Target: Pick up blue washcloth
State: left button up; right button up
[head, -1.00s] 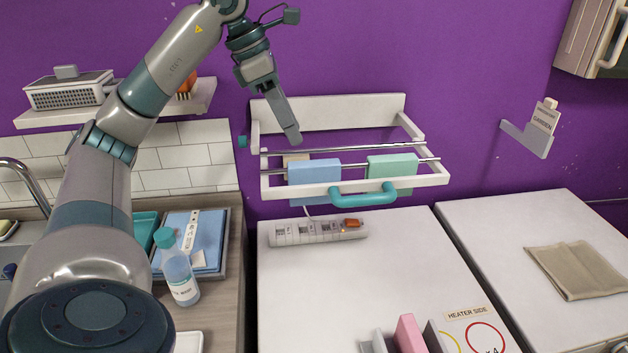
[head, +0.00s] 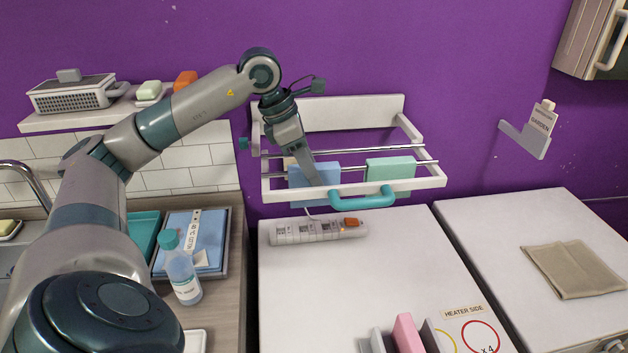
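A blue washcloth (head: 328,173) hangs over a bar of the white wall rack (head: 422,183), left of a green cloth (head: 390,168). My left gripper (head: 316,182) points down at the blue washcloth, and its fingers overlap the cloth's upper part in the picture. The fingers show nearly edge-on, so I cannot tell whether they are open or shut, or whether they touch the cloth. A beige cloth (head: 289,163) is partly hidden behind the gripper and the blue washcloth. My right gripper is not in view.
A teal handle (head: 362,200) runs along the rack's front. A power strip (head: 318,231) lies on the white top below. A bottle (head: 181,270) and a tray with folded blue cloth (head: 190,233) stand at left. A brown cloth (head: 572,268) lies at right.

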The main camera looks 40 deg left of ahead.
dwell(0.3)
pick_arm(q)
jog(key=p+x, duration=0.3)
jog(key=x, duration=0.2)
jog(key=shift+f, duration=0.1)
jog(key=shift+f+b, duration=0.25)
jog(key=shift+b, duration=0.1)
dwell(1.2)
grip_shut()
